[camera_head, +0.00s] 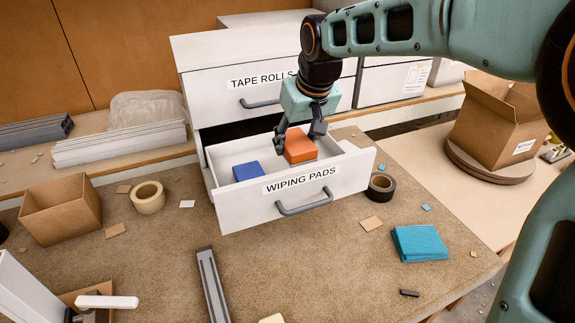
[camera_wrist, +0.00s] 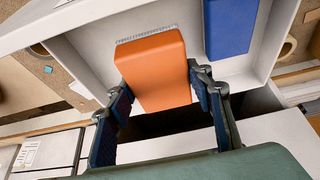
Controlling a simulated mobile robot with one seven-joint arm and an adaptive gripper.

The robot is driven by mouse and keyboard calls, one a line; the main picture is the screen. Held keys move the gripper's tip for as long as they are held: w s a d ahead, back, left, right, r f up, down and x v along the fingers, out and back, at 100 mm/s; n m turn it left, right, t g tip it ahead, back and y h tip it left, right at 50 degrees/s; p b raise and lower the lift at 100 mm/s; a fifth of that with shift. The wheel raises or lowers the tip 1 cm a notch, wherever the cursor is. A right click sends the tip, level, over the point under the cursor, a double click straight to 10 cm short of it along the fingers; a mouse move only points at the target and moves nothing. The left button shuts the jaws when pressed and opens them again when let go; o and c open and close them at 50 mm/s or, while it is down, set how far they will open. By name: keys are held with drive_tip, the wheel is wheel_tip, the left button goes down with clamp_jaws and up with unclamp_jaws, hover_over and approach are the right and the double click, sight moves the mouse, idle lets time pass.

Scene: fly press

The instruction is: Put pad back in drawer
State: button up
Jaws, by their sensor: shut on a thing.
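My gripper (camera_head: 299,136) is shut on an orange pad (camera_head: 300,148). In the wrist view the same pad (camera_wrist: 155,72) sits between the two fingers (camera_wrist: 160,95), its pale fringed end pointing away. The pad is over the right part of the open drawer (camera_head: 345,183) labelled WIPING PADS. Its lower side is hidden by the drawer front, so I cannot tell whether it touches the floor. A blue pad (camera_head: 247,171) lies in the left part of the drawer; it also shows in the wrist view (camera_wrist: 230,25), beside the orange pad and apart from it.
The closed TAPE ROLLS drawer (camera_head: 215,90) is directly above and behind. Tape rolls stand at both sides, tan (camera_head: 148,197) and black (camera_head: 380,187). A teal cloth stack (camera_head: 420,243) lies on the bench at right. Cardboard boxes stand left (camera_head: 62,211) and right (camera_head: 500,118).

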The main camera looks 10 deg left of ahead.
sight(302, 148)
wheel_tip(302, 148, down, 7)
drive_tip(key=shift+f, duration=0.1)
drive_tip(key=o, duration=1)
drive_tip(key=shift+s+d+r, duration=0.1)
drive_tip(key=shift+d+r, duration=0.1)
drive_tip(key=shift+r, duration=0.45)
drive_tip(key=v, duration=1.1)
drive_tip(key=shift+f, duration=0.1)
